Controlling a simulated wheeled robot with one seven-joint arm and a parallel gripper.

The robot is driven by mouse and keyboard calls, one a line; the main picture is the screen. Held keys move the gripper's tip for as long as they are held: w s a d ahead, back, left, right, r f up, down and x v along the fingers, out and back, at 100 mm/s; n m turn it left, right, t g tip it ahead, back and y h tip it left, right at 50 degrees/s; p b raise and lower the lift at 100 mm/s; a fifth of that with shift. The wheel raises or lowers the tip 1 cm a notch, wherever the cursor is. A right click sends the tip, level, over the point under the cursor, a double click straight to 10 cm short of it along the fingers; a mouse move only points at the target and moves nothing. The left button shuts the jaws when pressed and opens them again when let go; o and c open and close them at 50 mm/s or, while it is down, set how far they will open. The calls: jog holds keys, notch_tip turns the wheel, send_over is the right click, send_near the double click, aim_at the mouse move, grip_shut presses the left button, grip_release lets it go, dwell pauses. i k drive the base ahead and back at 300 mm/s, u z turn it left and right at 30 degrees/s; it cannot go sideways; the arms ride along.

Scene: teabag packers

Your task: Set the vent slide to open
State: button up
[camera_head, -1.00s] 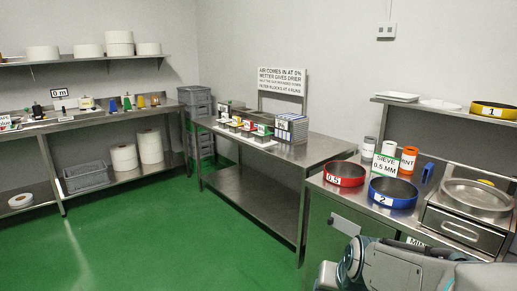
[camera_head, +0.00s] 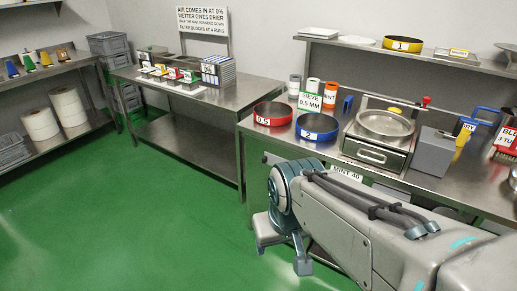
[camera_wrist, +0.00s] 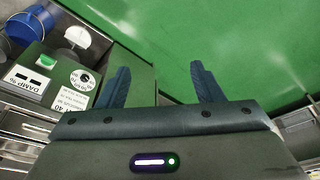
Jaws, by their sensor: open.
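I cannot make out a vent slide in either view. In the head view my gripper (camera_head: 284,252) hangs low in front of the right bench. A sign about incoming air (camera_head: 202,20) stands behind the middle table.
The right steel bench (camera_head: 262,133) carries a red sieve ring (camera_head: 272,114), a blue sieve ring (camera_head: 317,127), a drawer unit (camera_head: 377,153) and a grey box (camera_head: 433,151). The middle table (camera_head: 225,95) holds small labelled items. The green floor (camera_head: 150,215) is clear at left.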

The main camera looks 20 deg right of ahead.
aim_at(270, 159)
jog(key=z, duration=0.05)
jog(key=i, duration=1.05)
jog(key=z, duration=0.4)
